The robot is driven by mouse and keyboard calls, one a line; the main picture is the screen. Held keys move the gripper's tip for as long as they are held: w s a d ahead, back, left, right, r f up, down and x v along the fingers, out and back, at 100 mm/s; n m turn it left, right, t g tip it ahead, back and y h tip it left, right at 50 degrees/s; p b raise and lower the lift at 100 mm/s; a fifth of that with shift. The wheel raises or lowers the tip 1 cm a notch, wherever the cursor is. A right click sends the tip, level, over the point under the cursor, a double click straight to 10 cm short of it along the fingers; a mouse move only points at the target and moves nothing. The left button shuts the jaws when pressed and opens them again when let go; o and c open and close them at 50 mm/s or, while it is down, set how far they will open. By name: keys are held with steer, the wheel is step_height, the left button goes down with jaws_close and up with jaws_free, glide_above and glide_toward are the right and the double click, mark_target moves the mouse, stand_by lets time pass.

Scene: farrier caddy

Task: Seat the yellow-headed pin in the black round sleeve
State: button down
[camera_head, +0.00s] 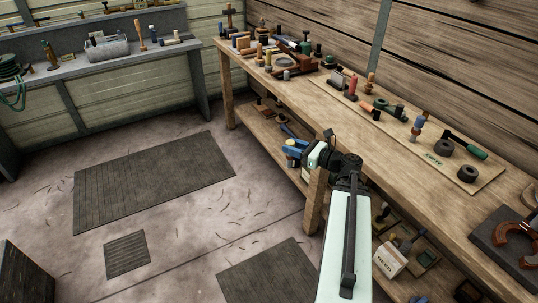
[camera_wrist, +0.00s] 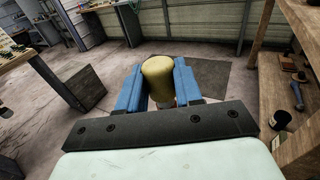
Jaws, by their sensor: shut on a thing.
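The yellow-headed pin (camera_wrist: 158,78) is held between the blue fingers of my gripper (camera_wrist: 158,90). Its rounded head shows clearly in the wrist view; most of its shank is hidden. In the head view, my gripper (camera_head: 292,148) is off the bench's front edge, left of the front leg, apart from the board. Two dark round pieces, one (camera_head: 444,147) farther back and one (camera_head: 467,173) nearer, stand on the light board (camera_head: 425,148). Either could be the black round sleeve; I cannot tell which, and their openings are not clear.
The wooden bench (camera_head: 340,125) carries several tools and pegs. A green-handled tool (camera_head: 468,146) lies near the dark round pieces. A horseshoe (camera_head: 515,243) is on a dark pad at the right. The lower shelf holds a box (camera_head: 391,258). Open floor with mats (camera_head: 150,185) lies left.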

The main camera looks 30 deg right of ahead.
steer(key=s+d+r+m+g+h, duration=0.2)
steer(key=s+d+r+m+h, duration=0.3)
steer(key=s+d, duration=0.7)
steer(key=s+d+r+m+g+h, duration=0.2)
steer(key=s+d+r+m+h, duration=0.4)
steer(key=d, duration=1.3)
steer(key=s+d+r+m+g+h, duration=0.2)
steer(key=s+d+r+m+h, duration=0.3)
steer(key=s+d+h, duration=0.7)
steer(key=s+d+m, duration=0.1)
steer(key=s+d, duration=0.3)
steer(key=s, duration=0.4)
steer(key=shift+d+r+m, duration=0.2)
steer(key=shift+d+m, duration=0.05)
steer(key=shift+m, duration=0.05)
steer(key=shift+f, duration=2.45)
steer(key=shift+f, duration=0.2)
steer(key=shift+f, duration=1.5)
steer(key=shift+f, duration=0.7)
